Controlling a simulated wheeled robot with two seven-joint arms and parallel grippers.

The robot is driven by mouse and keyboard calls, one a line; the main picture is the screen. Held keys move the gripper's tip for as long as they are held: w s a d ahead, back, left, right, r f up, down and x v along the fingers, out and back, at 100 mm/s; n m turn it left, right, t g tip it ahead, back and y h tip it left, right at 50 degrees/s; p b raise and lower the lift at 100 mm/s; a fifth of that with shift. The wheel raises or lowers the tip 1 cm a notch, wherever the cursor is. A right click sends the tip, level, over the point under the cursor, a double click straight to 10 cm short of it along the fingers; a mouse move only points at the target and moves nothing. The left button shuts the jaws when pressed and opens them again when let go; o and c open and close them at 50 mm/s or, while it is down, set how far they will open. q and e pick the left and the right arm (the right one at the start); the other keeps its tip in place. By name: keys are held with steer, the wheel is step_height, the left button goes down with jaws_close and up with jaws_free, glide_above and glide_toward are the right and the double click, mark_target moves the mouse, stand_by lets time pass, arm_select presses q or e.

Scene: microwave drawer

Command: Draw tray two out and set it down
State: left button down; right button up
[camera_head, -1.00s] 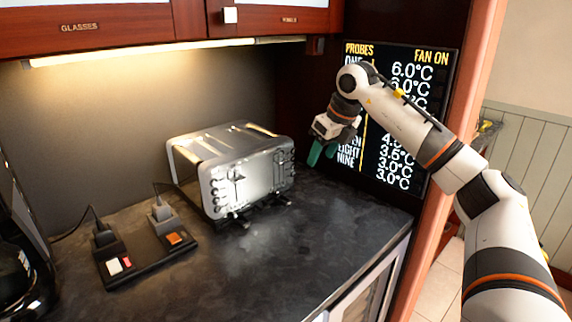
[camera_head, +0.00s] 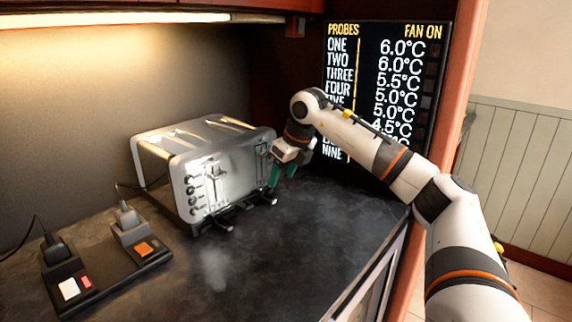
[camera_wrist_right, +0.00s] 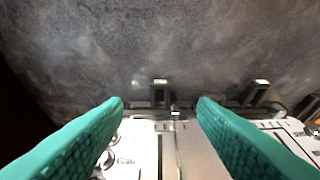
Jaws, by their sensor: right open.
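A silver toaster (camera_head: 228,178) stands on the dark counter. Two dark tabs stick out low on its front, one on the left (camera_head: 222,226) and one on the right (camera_head: 269,198). My right gripper (camera_head: 281,180) is open and empty at the toaster's right front corner, fingers pointing down. In the right wrist view the green fingertips of the gripper (camera_wrist_right: 162,104) stand apart, with one dark tab (camera_wrist_right: 160,93) in line with the gap between them. Another tab (camera_wrist_right: 258,92) lies to the right. I cannot tell which is tray two. My left gripper is not in view.
A black power strip (camera_head: 110,275) with two plugs and lit switches lies left of the toaster. A probe display (camera_head: 385,90) stands behind my right arm. The counter (camera_head: 290,250) in front of the toaster is clear, up to its right edge.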

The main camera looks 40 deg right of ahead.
mark_target(272, 199)
steer(key=x, duration=0.8)
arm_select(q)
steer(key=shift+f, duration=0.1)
